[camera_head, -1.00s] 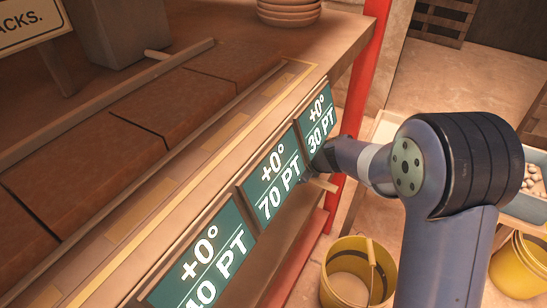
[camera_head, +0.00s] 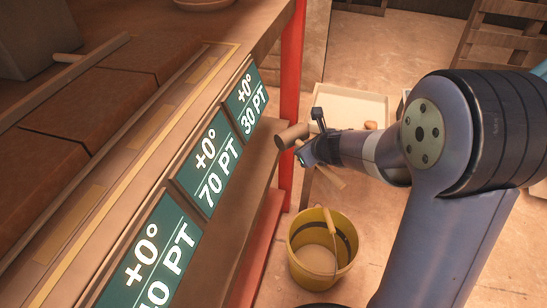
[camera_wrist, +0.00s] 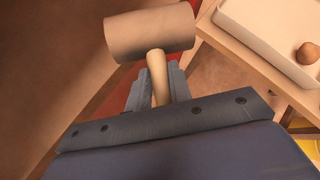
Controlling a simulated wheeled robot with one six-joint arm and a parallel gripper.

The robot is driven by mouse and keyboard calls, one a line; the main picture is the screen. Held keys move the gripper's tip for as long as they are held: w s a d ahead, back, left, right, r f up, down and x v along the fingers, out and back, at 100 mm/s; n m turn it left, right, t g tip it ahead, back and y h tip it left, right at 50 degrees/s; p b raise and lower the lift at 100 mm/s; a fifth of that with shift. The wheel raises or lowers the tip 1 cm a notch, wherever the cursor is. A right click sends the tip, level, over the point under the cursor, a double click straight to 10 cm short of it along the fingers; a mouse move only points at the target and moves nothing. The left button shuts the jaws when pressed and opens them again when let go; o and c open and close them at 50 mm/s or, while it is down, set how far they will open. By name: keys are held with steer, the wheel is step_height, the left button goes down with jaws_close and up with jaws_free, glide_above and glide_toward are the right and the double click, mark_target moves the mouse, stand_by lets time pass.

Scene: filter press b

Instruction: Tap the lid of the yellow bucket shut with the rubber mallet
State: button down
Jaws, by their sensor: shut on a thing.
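My gripper (camera_head: 312,148) is shut on the wooden handle of the mallet (camera_head: 291,136). The mallet has a brown cylindrical head, and its handle sticks out below the jaws. In the wrist view the mallet head (camera_wrist: 150,32) lies just beyond the jaws, with the pale handle (camera_wrist: 158,75) between them. A yellow bucket (camera_head: 318,281) stands on the floor below my gripper, apart from the mallet. It has a wood-gripped bail and a tan surface inside the rim. I cannot tell whether that surface is a lid.
A wooden counter (camera_head: 230,50) with green signs and a red post (camera_head: 292,90) stands close on the left. A pale tray (camera_head: 355,102) on a stand lies behind my gripper. A slatted wooden thing (camera_head: 505,45) stands at the back right.

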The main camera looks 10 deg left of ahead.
steer(key=d+r+m+t+h+p, duration=0.1)
steer(key=d+r+m+h+p, duration=0.25)
steer(key=d+m+h, duration=0.8)
steer(key=s+d+r+y+p, duration=0.1)
steer(key=d+r+p, duration=0.2)
steer(key=p, duration=0.6)
steer(key=s+d+r+n+y+p, duration=0.1)
steer(key=s+d+r+y+p, duration=0.1)
steer(key=r+p, duration=0.5)
steer(key=d+p, duration=0.1)
steer(key=p, duration=0.2)
steer(key=shift+s+d, duration=0.2)
steer(key=shift+d, duration=0.15)
